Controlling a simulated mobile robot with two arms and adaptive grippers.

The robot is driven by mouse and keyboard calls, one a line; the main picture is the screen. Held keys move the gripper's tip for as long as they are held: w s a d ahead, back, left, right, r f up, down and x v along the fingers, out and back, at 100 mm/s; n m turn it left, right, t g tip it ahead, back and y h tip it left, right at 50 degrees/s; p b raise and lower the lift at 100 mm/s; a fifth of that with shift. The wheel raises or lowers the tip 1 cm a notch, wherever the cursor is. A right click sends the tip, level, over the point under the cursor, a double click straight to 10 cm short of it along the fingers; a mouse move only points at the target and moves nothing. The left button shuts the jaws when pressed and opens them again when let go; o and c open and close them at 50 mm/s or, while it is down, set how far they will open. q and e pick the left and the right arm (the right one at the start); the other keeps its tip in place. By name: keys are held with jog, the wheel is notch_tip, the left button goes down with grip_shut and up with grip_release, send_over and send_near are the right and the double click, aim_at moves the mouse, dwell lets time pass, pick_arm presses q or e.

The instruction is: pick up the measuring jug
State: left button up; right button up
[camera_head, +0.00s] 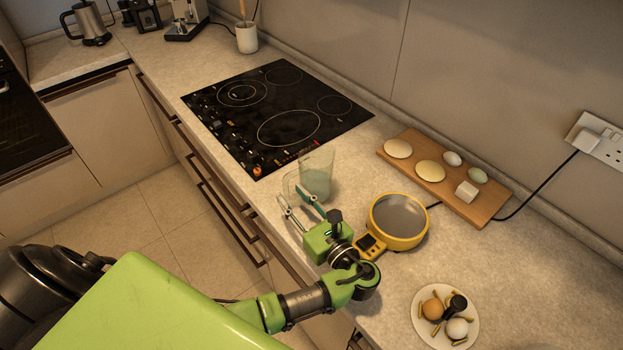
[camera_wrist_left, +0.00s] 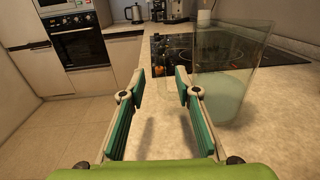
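The measuring jug (camera_head: 317,174) is clear, with a pale, cloudy lower part. It stands upright on the worktop by the front corner of the hob, its handle towards the left. My left gripper (camera_head: 297,198) is close in front of it, fingers apart and pointing towards the hob. In the left wrist view the jug (camera_wrist_left: 228,85) stands at the right, beside the right finger and outside the gap. The space between the fingertips (camera_wrist_left: 160,75) is empty there. I cannot tell whether a finger touches the jug. My right gripper is not in view.
A yellow kitchen scale with a round bowl (camera_head: 398,222) stands close right of my left gripper. A wooden board (camera_head: 480,207) with rounded items lies behind it. A plate (camera_head: 428,327) with eggs is at the front right. The black hob (camera_head: 305,105) is beyond the jug.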

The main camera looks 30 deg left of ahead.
aim_at(288, 189)
pick_arm(q)
jog(key=x, duration=0.1)
jog(key=p+x, duration=0.1)
jog(key=x, duration=0.2)
jog(key=shift+d+r, duration=0.1)
jog(key=shift+r, duration=0.15)
jog(key=shift+w+f, duration=0.1)
jog(key=shift+c, duration=0.7)
grip_shut()
